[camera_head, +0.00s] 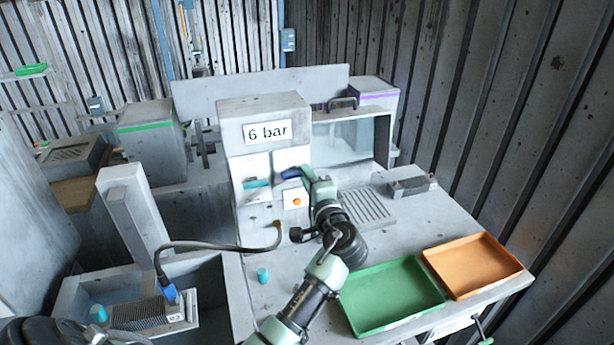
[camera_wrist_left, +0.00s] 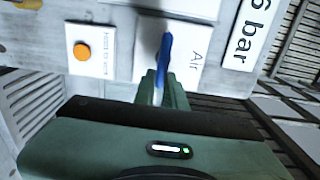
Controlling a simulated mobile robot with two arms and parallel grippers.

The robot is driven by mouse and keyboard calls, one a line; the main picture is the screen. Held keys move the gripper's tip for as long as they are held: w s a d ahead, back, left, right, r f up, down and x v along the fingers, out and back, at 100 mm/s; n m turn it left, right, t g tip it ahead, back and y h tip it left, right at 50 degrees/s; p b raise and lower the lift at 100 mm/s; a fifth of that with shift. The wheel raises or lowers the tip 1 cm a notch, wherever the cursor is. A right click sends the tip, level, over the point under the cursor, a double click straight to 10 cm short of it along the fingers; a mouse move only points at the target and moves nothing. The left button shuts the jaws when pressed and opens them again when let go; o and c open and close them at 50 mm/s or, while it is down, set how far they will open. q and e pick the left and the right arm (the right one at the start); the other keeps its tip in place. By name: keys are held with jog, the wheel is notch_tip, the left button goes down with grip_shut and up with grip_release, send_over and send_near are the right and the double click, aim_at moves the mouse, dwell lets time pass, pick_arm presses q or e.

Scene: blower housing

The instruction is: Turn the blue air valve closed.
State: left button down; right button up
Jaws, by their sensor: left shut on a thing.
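The blue air valve handle (camera_head: 290,173) is on the front of the grey cabinet (camera_head: 262,108) marked "6 bar". In the wrist view, the blue handle (camera_wrist_left: 166,52) lies over a white plate (camera_wrist_left: 190,66) labelled "Air". My left gripper (camera_head: 304,174) is at the handle in the head view. In the wrist view, the left gripper's green fingers (camera_wrist_left: 161,88) are shut on the handle's near end. The fingers and hand hide part of the handle and its pivot. I do not see my right gripper.
An orange button (camera_head: 297,202) on a white plate sits below the valve. A green tray (camera_head: 390,296) and an orange tray (camera_head: 472,265) lie on the bench to the right. A small teal cylinder (camera_head: 262,275) stands on the bench at left. A dark cable (camera_head: 215,246) runs across its left edge.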

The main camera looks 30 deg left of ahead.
pick_arm(q)
jog(key=c, duration=1.5)
grip_release()
jog(key=shift+d, duration=0.1)
jog(key=shift+o, duration=0.2)
jog(key=b+v, duration=0.3)
jog(key=v, duration=0.4)
jog(key=shift+s+d, duration=0.25)
jog(key=shift+f, duration=0.15)
